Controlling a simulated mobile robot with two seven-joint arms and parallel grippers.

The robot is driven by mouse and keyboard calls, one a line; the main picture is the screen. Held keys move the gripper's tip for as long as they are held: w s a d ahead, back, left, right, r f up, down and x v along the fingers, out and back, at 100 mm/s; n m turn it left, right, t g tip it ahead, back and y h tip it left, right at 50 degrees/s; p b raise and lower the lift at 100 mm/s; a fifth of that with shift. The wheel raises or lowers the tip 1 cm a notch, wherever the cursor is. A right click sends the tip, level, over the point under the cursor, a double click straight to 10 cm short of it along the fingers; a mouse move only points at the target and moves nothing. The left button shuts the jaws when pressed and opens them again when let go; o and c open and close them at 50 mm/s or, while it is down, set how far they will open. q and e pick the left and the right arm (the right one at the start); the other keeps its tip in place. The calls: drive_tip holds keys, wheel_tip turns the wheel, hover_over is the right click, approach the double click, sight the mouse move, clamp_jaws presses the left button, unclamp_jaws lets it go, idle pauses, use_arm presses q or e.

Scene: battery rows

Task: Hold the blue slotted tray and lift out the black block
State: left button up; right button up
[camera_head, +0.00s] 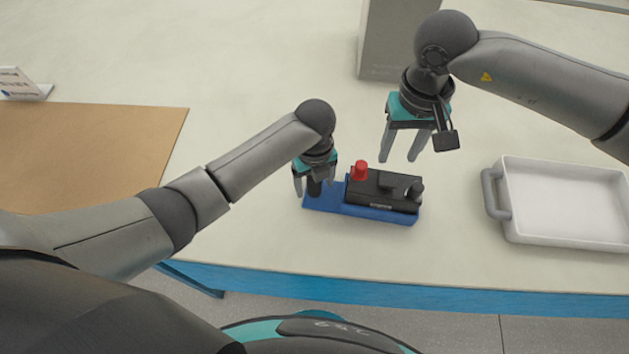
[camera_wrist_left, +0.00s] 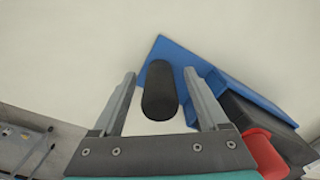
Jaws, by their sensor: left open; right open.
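The blue slotted tray (camera_head: 350,210) lies on the table near its front edge, and it also shows in the left wrist view (camera_wrist_left: 185,60). The black block (camera_head: 392,190), with a red knob (camera_head: 360,170) on top, sits in the tray's right part. A black upright post (camera_wrist_left: 160,90) stands at the tray's left end. My left gripper (camera_head: 313,188) is open, with its fingers on either side of the post; I cannot tell whether they touch it. My right gripper (camera_head: 400,158) is open and empty, above and behind the block.
A white tray (camera_head: 505,205) with a handle stands to the right. A brown board (camera_head: 90,150) lies at the left, with a small sign (camera_head: 22,85) behind it. A grey box (camera_head: 385,45) stands at the back. The table between is clear.

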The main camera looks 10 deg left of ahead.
use_arm(q)
drive_tip(key=shift+f, duration=0.1)
drive_tip(key=shift+c, duration=0.4)
clamp_jaws()
idle(1.3)
